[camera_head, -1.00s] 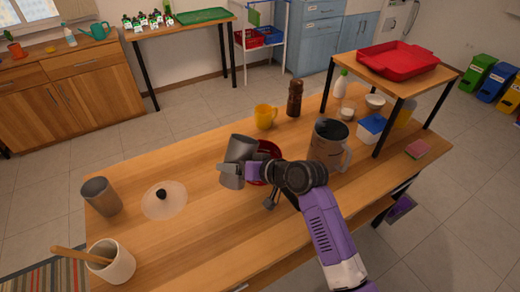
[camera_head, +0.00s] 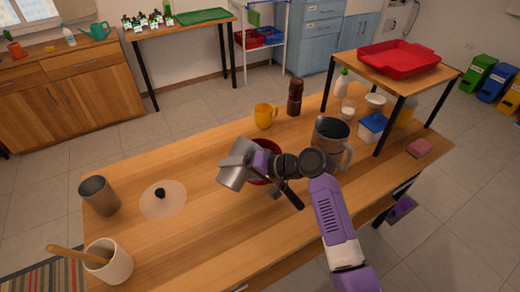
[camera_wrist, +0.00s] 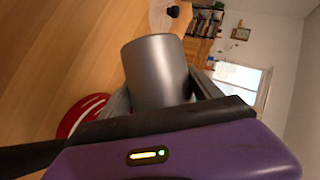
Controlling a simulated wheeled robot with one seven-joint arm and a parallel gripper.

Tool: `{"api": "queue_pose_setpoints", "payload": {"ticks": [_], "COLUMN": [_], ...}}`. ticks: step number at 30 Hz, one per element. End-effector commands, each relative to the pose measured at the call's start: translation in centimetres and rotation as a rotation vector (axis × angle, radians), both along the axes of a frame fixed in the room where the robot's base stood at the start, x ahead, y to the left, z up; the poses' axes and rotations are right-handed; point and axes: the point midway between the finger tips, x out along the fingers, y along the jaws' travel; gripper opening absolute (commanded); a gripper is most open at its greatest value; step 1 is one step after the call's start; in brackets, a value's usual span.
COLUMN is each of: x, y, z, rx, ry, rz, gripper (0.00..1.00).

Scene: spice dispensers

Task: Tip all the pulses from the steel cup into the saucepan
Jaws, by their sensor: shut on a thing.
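My gripper (camera_head: 254,164) is shut on a grey steel cup (camera_head: 236,165) and holds it above the table. In the head view the cup is tilted. In the wrist view the cup (camera_wrist: 157,73) sits between the two fingers (camera_wrist: 160,97), and its inside is hidden. The red saucepan (camera_head: 262,180) is on the table, mostly hidden behind the cup and my arm. Its red rim shows at the left of the wrist view (camera_wrist: 72,117). A dark handle (camera_head: 290,194) sticks out beside my gripper. No pulses can be seen.
A glass lid (camera_head: 163,200), another metal cup (camera_head: 99,195) and a crock with a wooden spoon (camera_head: 112,264) stand on the left. A yellow mug (camera_head: 264,116), brown mill (camera_head: 295,97) and large steel jug (camera_head: 329,138) stand behind and right. The front middle of the table is clear.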

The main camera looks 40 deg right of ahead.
Motion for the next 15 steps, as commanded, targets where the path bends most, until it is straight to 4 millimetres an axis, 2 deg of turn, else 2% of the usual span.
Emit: {"api": "queue_pose_setpoints", "payload": {"ticks": [15], "x": [0.03], "y": [-0.03], "z": [0.67], "rx": [0.068], "ry": [0.013], "rz": [-0.001], "gripper": [0.23]}}
